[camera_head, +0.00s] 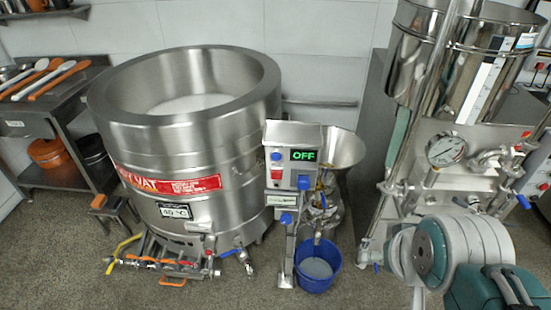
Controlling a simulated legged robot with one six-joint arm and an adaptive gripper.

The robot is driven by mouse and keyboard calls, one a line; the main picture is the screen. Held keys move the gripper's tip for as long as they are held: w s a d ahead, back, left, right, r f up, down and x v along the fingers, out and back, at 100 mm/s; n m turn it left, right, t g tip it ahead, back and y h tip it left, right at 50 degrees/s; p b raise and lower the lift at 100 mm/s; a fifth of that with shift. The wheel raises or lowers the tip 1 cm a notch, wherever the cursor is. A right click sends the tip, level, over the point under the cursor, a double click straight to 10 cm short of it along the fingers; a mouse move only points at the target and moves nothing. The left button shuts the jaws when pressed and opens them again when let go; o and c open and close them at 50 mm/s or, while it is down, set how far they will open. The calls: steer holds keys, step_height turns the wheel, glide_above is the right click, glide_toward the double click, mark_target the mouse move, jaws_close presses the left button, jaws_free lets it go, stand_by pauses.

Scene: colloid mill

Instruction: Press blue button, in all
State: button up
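A grey metal control box (293,160) stands on a post in the middle, in front of a large steel vat. Its small screen (304,155) reads "OFF" in green. A blue button (303,183) is on the box's face below the screen. Another small blue part (276,157) sits at the box's left side, above a red one (276,174). A further blue part (286,218) is on the post lower down. Grey and teal links of my arm show at the lower right, apart from the box. My gripper cannot be made out in this view.
The steel vat (190,120) with a red label stands left of the box, with pipes and valves (165,264) at its base. A steel funnel (342,148) is behind the box. A blue bucket (317,265) stands on the floor. A gauge (445,149) and steel tank are right.

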jaws_close()
stand_by(1.1)
